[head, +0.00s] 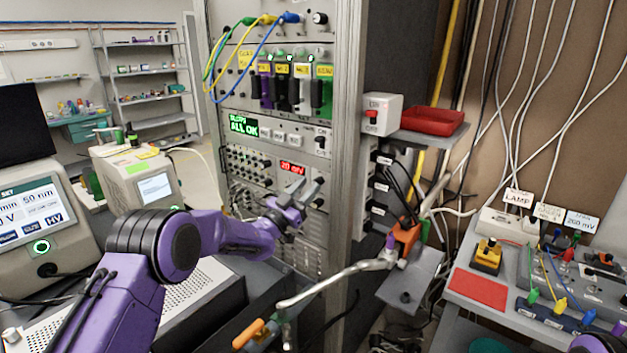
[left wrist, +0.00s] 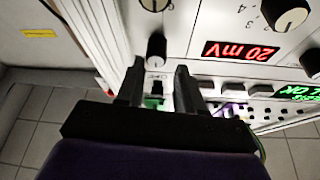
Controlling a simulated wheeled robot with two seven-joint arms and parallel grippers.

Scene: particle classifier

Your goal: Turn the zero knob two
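My left gripper (head: 306,186) is raised in front of the rack panel, at the red 20 mV display (head: 292,168). In the left wrist view my left gripper (left wrist: 159,70) has its two dark fingers apart, with nothing held between them. A small dark knob with a pale face (left wrist: 157,47) stands on the panel just beyond the fingertips, roughly in line with the gap, and looks apart from them. A larger knob with numbers around it (left wrist: 291,15) is on the same panel, above the display (left wrist: 240,51). I cannot read which knob is zero knob two. My right gripper is not in view.
A small black switch (left wrist: 156,88) and a green part show between the fingers. The green ALL OK display (head: 243,126) is above the 20 mV panel. The rack's metal post (head: 346,150) stands right of the gripper. A jointed metal arm (head: 335,275) crosses in front.

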